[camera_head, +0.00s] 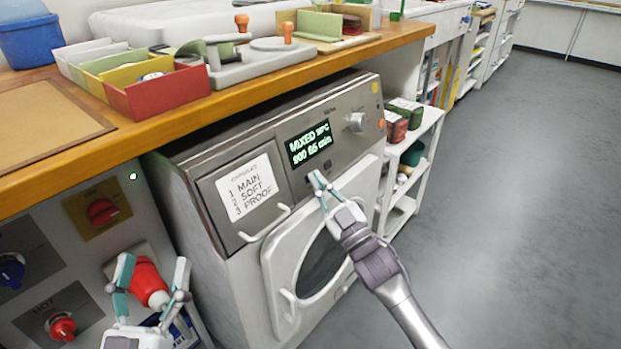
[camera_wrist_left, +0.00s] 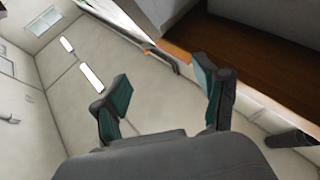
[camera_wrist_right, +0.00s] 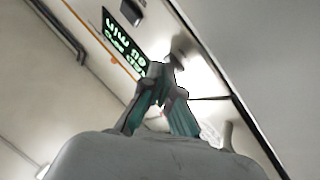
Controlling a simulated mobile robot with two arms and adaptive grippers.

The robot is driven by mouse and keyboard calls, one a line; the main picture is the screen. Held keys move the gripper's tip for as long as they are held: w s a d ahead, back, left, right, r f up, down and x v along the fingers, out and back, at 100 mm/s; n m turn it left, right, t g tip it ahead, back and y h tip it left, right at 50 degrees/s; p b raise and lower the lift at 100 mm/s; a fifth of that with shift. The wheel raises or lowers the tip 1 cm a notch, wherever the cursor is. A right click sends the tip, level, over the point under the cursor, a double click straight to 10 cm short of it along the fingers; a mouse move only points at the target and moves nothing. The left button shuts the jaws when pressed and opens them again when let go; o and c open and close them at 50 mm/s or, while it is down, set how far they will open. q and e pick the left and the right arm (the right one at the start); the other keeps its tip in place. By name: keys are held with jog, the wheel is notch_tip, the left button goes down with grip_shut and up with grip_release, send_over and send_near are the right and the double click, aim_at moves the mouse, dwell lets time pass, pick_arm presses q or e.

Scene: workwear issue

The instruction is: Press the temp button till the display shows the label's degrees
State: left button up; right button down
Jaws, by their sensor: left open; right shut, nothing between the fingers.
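The grey washing machine (camera_head: 230,150) has a lit display (camera_head: 309,144) with green text. It reads "MIXED", a blurred °C figure, then "900" and a blurred minutes figure. The display also shows in the right wrist view (camera_wrist_right: 124,42). A small dark button (camera_head: 327,163) sits just below the display. My right gripper (camera_head: 317,182) is shut and empty, its tips close to the panel under the display; contact cannot be told. My left gripper (camera_head: 152,274) is open, low at the left. Its wrist view shows nothing between the fingers. I see no label with readable degrees.
A drawer card (camera_head: 247,187) reads "MAIN, SOFT, PROOF". A round dial (camera_head: 357,122) is right of the display. A wooden counter (camera_head: 185,118) overhangs the machine's back. Floor (camera_head: 500,200) is clear at right.

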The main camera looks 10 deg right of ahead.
dwell(0.4)
jog(key=shift+s+d+r+p, duration=0.15)
jog(key=shift+s+d+p, duration=0.1)
jog(key=shift+s+p, duration=0.15)
pick_arm(q)
jog(key=shift+w+a+f+g+y, duration=0.1)
jog(key=shift+w+f+g+y, duration=0.15)
jog(key=shift+f+g, duration=0.45)
jog(key=shift+w+a+f+g+y, duration=0.15)
jog(key=shift+w+f+g, duration=0.15)
jog(key=shift+f, duration=0.55)
jog(key=shift+w+d+f+g+y, duration=0.1)
jog(key=shift+w+f+g+y, duration=0.1)
jog(key=shift+f+g, duration=0.5)
pick_arm(e)
jog(key=shift+s+d, duration=0.15)
pick_arm(q)
jog(key=shift+f, duration=0.1)
